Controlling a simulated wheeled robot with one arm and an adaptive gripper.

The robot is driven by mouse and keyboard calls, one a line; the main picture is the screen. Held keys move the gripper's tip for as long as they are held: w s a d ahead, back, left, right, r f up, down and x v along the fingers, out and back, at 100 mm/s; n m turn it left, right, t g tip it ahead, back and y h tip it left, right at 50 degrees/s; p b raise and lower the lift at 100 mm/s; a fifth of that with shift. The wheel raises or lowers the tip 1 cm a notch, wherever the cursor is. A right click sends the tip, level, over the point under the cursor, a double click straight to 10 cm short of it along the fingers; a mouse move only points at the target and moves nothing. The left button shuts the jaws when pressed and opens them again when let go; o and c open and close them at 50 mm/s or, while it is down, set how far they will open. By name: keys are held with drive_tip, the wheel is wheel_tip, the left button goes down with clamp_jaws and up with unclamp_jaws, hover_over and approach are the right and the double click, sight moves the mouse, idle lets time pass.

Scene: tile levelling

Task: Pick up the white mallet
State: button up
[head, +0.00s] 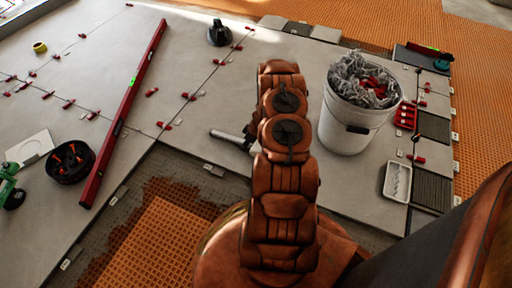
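A pale grey-white rod-like piece (229,137) lies on the grey tiles, just left of my arm. It may be part of the white mallet; its right end runs behind my arm, and no mallet head shows clearly. My copper-coloured arm stands in the middle of the head view and hides most of my gripper. A small dark part at the arm's left edge, beside the pale piece, may belong to my gripper. I cannot see the fingertips, whether they are open, or whether they touch the piece.
A white bucket (345,134) full of grey and red clips stands right of my arm. A long red level (125,112) lies on the left tiles. Red clips line the joints.

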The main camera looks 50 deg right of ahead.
clamp_jaws()
idle(0.3)
